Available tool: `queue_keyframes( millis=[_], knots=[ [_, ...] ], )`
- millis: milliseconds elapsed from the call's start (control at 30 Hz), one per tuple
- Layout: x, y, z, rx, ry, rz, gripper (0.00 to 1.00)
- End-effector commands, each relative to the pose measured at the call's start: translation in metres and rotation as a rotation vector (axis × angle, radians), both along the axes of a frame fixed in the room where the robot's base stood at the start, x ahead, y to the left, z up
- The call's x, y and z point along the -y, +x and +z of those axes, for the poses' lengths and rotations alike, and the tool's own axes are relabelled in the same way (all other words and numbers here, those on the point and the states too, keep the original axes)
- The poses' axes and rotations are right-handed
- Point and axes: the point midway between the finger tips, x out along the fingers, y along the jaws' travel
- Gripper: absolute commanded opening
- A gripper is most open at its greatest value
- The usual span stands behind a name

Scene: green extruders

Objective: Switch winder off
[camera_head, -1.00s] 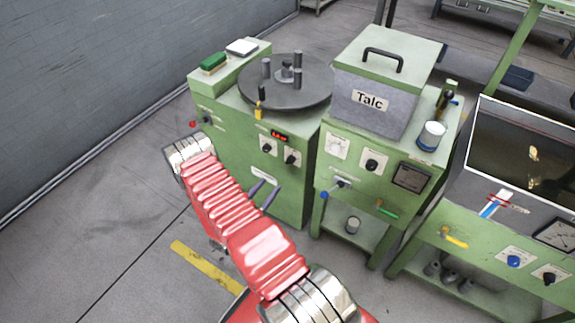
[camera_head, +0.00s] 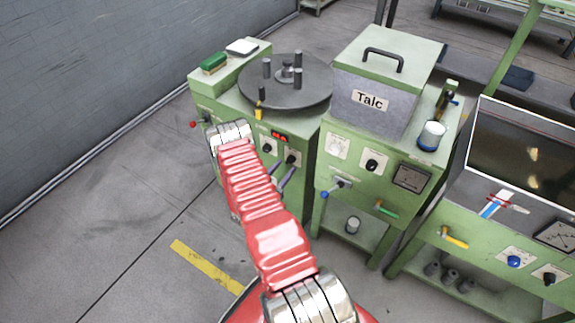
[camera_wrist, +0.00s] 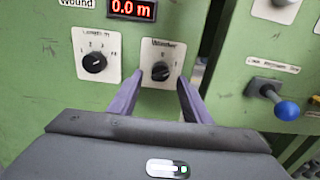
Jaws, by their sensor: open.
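The winder is a green cabinet (camera_head: 238,150) with a round dark platter on top. In the wrist view, its right-hand dial is a black knob (camera_wrist: 160,71) on a white plate. The plate's small heading is hard to read, and I cannot tell the knob's setting. The same knob shows in the head view (camera_head: 290,159). My gripper (camera_wrist: 159,82) is open and empty. Its purple fingers point at this plate, one on each side below the knob. I cannot tell whether they touch it. In the head view my gripper (camera_head: 286,177) is just below the knob.
Left of that knob is another black dial (camera_wrist: 95,62) with numbers. A red display (camera_wrist: 132,9) above reads 0.0 m. To the right, a blue-tipped lever (camera_wrist: 286,109) sticks out of the talc machine (camera_head: 368,100). A narrow gap separates the two cabinets.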

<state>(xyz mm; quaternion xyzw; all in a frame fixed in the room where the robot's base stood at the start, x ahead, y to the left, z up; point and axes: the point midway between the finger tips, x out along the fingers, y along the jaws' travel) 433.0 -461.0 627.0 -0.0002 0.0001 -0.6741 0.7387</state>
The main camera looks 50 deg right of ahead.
Motion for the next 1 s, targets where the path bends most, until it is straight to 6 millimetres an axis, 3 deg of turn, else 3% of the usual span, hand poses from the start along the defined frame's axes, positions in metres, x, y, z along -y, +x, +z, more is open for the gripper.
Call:
queue_keyframes(
  millis=[200, 567, 1000],
  knots=[
    [0.024, 0.002, 0.000, 0.000, -0.001, -0.001, 0.44],
    [0.027, 0.002, 0.000, -0.001, 0.000, 0.000, 0.44],
    [0.027, 0.003, 0.000, 0.000, 0.000, 0.001, 0.13]
  ],
)
